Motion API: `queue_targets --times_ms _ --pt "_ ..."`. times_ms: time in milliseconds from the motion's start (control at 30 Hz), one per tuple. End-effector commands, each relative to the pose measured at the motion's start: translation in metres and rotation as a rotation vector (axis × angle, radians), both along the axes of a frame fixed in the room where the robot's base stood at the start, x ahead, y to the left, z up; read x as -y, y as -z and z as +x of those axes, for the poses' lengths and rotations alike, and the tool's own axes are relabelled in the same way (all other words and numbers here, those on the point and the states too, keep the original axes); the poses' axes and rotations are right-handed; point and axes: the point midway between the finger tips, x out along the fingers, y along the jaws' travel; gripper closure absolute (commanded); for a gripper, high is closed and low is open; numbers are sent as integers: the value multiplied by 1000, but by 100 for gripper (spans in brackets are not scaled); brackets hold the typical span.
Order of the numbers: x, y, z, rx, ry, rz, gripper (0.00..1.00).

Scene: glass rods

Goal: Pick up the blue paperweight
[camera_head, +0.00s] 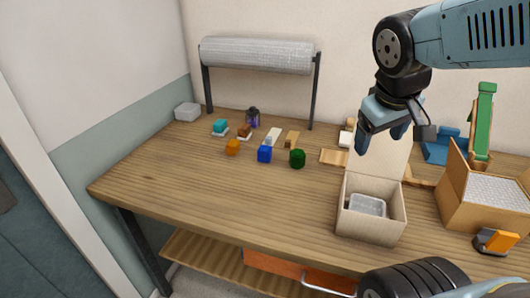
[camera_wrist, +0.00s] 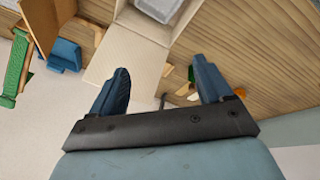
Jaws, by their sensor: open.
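The blue paperweight (camera_head: 264,154) is a small dark blue block on the wooden table, between an orange piece and a green piece. My gripper (camera_head: 382,140) is in the air to the right of it, above and behind the open cardboard box. In the wrist view my gripper (camera_wrist: 160,88) has its two blue fingers spread apart with nothing between them. I cannot make out the blue paperweight in the wrist view.
The orange piece (camera_head: 232,147) and green piece (camera_head: 297,158) flank the paperweight closely. Several small items stand behind. The open box (camera_head: 370,222) holds a grey tray. A larger carton (camera_head: 470,212) and tape dispenser (camera_head: 495,241) are at right. The table's front left is clear.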

Motion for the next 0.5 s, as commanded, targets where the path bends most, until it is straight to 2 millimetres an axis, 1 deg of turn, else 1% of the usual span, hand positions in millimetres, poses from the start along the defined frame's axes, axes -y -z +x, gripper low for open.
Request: queue_targets --times_ms 33,267,367,500 --pt "-1 9 8 -42 -61 -61 21" --pt "-6 38 47 -186 -349 -363 21" --pt "-13 49 65 -238 -482 -496 21" --pt "-29 65 92 -298 -675 -685 21"
